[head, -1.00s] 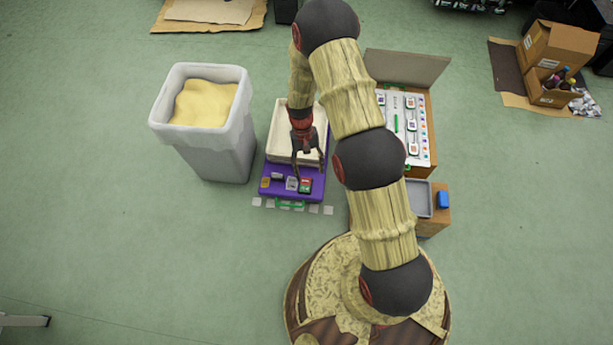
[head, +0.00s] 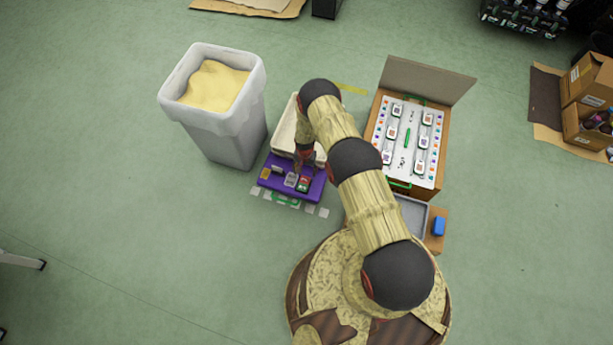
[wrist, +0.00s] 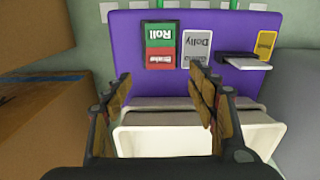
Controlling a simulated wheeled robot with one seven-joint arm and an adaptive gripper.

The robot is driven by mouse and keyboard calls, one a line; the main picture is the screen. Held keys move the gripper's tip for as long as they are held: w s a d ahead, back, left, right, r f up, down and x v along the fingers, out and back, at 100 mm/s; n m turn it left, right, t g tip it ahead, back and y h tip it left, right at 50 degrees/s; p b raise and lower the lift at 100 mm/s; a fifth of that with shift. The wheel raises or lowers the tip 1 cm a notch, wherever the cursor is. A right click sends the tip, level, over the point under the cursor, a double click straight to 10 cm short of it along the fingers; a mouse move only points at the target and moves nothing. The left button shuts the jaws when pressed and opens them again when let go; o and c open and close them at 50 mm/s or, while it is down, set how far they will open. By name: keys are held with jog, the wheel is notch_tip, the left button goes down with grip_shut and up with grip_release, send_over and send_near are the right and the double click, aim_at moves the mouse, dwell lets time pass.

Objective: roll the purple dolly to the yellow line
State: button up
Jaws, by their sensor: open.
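The purple dolly (head: 272,187) stands on the floor in the head view, with a cream tray (head: 284,138) on its far part. Its near part carries a red-and-green "Roll"/brake panel (wrist: 160,46), a grey "Dolly" panel (wrist: 195,47), a dark lever with a pale end (wrist: 245,62) and a yellow label (wrist: 266,46). A green handle (head: 285,200) is at its near edge. The yellow line (head: 351,88) lies on the floor beyond, partly hidden by my arm. My gripper (wrist: 163,88) is open and empty above the dolly, its fingertips toward the panels; in the head view my arm partly hides it.
A grey bin (head: 232,135) with yellow contents stands close on the dolly's left. White floor squares (head: 323,212) line the dolly's near side. Floor is open at left.

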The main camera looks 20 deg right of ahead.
aim_at(305, 178)
jog(key=shift+w+f, duration=0.1)
jog(key=shift+f, duration=0.05)
notch_tip(305, 178, down, 8)
jog(key=b, duration=0.3)
jog(key=shift+r, duration=0.2)
jog(key=shift+c, duration=1.1)
grip_shut()
